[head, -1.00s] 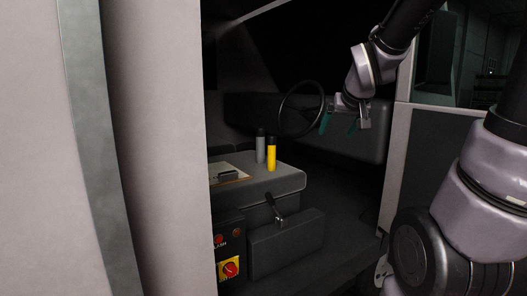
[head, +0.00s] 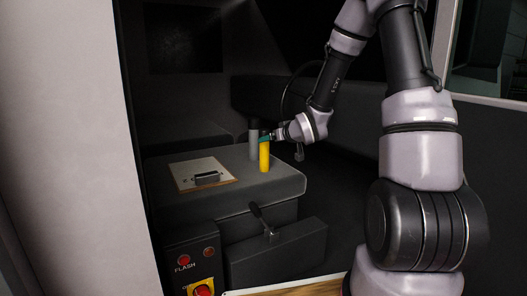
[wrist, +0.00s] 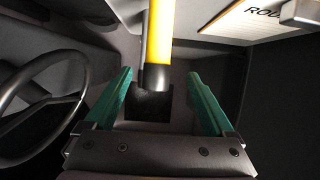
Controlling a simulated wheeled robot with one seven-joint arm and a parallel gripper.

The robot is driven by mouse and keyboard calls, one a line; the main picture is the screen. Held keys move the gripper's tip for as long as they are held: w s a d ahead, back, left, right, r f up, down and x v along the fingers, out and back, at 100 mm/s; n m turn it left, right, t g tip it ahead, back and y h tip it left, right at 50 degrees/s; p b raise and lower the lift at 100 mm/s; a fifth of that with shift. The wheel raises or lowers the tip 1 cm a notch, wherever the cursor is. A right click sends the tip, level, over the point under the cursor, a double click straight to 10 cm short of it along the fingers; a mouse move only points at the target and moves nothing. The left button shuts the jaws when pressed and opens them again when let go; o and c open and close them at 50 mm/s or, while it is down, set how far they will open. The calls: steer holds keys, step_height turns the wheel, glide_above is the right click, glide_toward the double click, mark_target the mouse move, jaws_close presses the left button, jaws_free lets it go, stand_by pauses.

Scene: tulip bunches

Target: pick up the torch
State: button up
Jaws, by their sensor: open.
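The torch, a yellow cylinder (head: 265,157), stands upright on the grey console top (head: 230,197). In the wrist view the yellow torch (wrist: 158,38) enters from the top, and its black end lies between the fingertips. My gripper (head: 268,138) is at the torch's upper end and hides its black top in the head view. In the wrist view the two green fingers of my gripper (wrist: 160,74) are spread, one on each side of the black end, with gaps visible on both sides.
A grey cylinder (head: 254,146) stands close behind and left of the torch. A clipboard (head: 183,182) with paper lies left of it. A steering wheel (wrist: 22,85) is at left in the wrist view. A lever (head: 263,222) and a red-button panel (head: 184,262) are below the console.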

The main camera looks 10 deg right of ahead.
mark_target(265, 147)
steer(key=x, duration=0.7)
steer(key=shift+w, duration=0.2)
steer(key=shift+d, duration=0.15)
jaws_close()
